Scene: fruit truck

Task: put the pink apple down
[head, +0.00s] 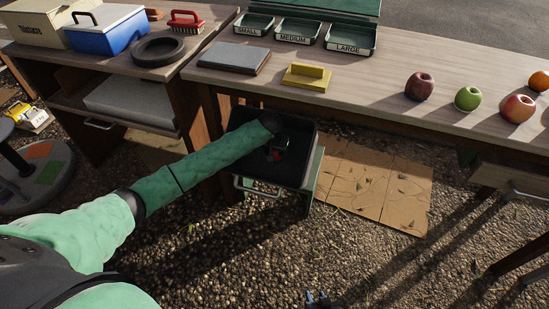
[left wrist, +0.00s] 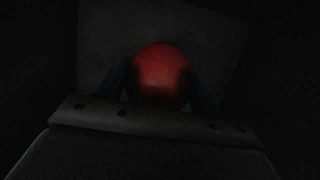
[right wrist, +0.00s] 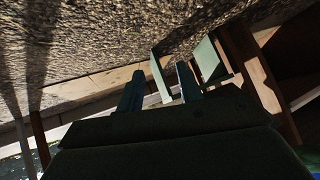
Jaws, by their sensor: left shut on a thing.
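In the head view my left arm reaches down into a dark open bin (head: 240,122) under the table edge. My left gripper (head: 278,152) is inside it, shut on a reddish apple; only a small red part of the apple (head: 284,145) shows there. In the dim left wrist view the apple (left wrist: 159,75) sits between the two fingers, in front of a dark flat surface. I cannot tell whether it touches the bin's floor. My right gripper (head: 322,298) is at the bottom edge of the head view; in the right wrist view its fingers (right wrist: 160,88) are apart and empty.
On the table (head: 380,85) are a dark red apple (head: 419,86), a green apple (head: 467,98), a red-yellow apple (head: 517,108) and an orange (head: 539,81). Labelled trays (head: 299,31) and a yellow block (head: 306,78) stand further left. Flat cardboard (head: 375,185) lies on the gravel beside the bin.

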